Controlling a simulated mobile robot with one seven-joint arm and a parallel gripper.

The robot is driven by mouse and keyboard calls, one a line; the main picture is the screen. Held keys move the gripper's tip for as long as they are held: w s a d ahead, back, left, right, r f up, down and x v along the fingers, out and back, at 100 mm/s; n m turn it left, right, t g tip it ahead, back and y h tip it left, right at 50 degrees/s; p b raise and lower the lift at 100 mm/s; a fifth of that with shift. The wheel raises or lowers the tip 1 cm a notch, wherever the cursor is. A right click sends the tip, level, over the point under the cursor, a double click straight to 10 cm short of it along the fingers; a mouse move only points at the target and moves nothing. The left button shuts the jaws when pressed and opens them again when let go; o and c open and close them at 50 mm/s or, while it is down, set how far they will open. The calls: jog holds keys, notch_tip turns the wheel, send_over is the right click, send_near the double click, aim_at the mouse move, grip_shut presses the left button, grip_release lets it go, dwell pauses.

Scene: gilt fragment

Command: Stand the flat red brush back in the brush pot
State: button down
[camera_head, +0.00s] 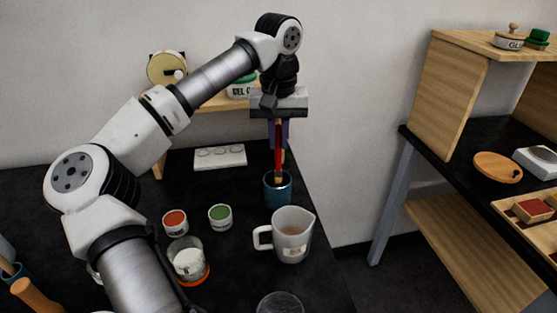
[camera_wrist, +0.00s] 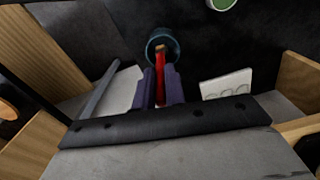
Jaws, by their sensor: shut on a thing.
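My gripper (camera_head: 279,144) points down over the black table and is shut on the red brush (camera_head: 278,158). The brush hangs upright below the purple fingers, with its tan end lowest. In the wrist view the red brush (camera_wrist: 161,92) runs between the fingers (camera_wrist: 160,72) towards the blue pot (camera_wrist: 152,40). The blue brush pot (camera_head: 278,193) stands directly below. The tan end overlaps the pot's opening in both views. I cannot tell how far it is inside the rim.
A white pitcher (camera_head: 291,240) stands close in front of the pot. Green (camera_head: 220,217) and orange (camera_head: 174,222) paint pots and a glass jar (camera_head: 188,262) are to the left. A white palette (camera_head: 219,157) lies behind left. The table's right edge is near the pot.

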aim_at(278, 171)
jog(key=shift+f+p, duration=0.4)
jog(key=shift+f, duration=2.8)
jog(key=shift+f, duration=0.2)
jog(key=c, duration=1.5)
grip_release()
jog(key=shift+r, duration=0.1)
jog(key=shift+o, duration=0.2)
notch_tip(278, 171, up, 12)
jog(key=shift+r+b, duration=0.15)
jog(key=shift+b, duration=0.5)
